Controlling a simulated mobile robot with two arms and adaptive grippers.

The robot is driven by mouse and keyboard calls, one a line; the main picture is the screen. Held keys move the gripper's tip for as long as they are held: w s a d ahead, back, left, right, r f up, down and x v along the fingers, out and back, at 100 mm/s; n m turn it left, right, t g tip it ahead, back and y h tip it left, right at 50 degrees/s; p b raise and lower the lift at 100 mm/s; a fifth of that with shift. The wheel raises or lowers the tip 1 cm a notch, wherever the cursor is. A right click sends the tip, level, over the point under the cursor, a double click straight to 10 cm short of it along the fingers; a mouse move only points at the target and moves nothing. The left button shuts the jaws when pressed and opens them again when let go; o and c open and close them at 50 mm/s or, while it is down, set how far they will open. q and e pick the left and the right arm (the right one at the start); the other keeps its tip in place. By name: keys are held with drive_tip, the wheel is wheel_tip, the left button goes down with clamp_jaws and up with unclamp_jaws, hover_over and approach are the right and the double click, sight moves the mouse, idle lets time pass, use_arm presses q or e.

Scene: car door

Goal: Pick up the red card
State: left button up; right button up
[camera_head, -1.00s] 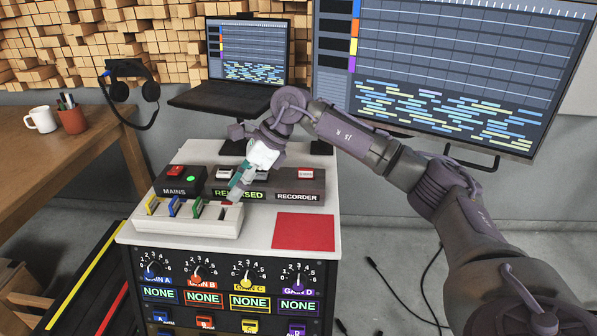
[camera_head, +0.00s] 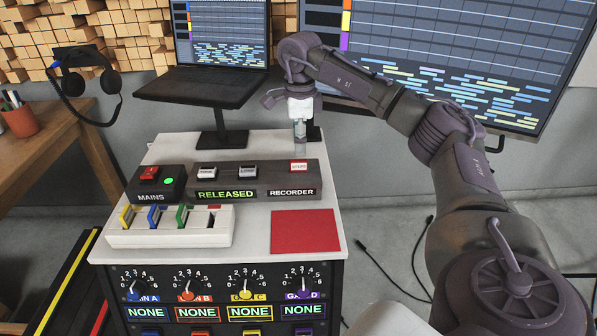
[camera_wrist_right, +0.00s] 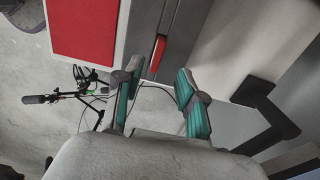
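My right gripper (camera_head: 300,148) is apart from the rack, up behind the recorder switch. In the right wrist view its fingers (camera_wrist_right: 159,75) are apart, with no card visible between them. My left gripper is not in view.
The recorder switch (camera_head: 298,166) sits on a dark switch box (camera_head: 255,183). A red square mat (camera_head: 305,232) lies at the front right. The mains box (camera_head: 156,184) is at the left. A laptop (camera_head: 215,85) and large monitor (camera_head: 450,60) stand behind.

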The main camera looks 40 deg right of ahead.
sight(299, 160)
drive_tip(key=f, duration=0.2)
drive_tip(key=f+b, duration=0.1)
drive_tip(key=f, duration=0.2)
drive_tip(key=shift+s+a+f, duration=0.1)
drive_tip(key=shift+s+f, duration=0.05)
drive_tip(key=shift+s, duration=0.05)
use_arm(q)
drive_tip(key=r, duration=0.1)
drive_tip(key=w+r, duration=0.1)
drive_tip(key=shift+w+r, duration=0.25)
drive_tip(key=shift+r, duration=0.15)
use_arm(e)
clamp_jaws()
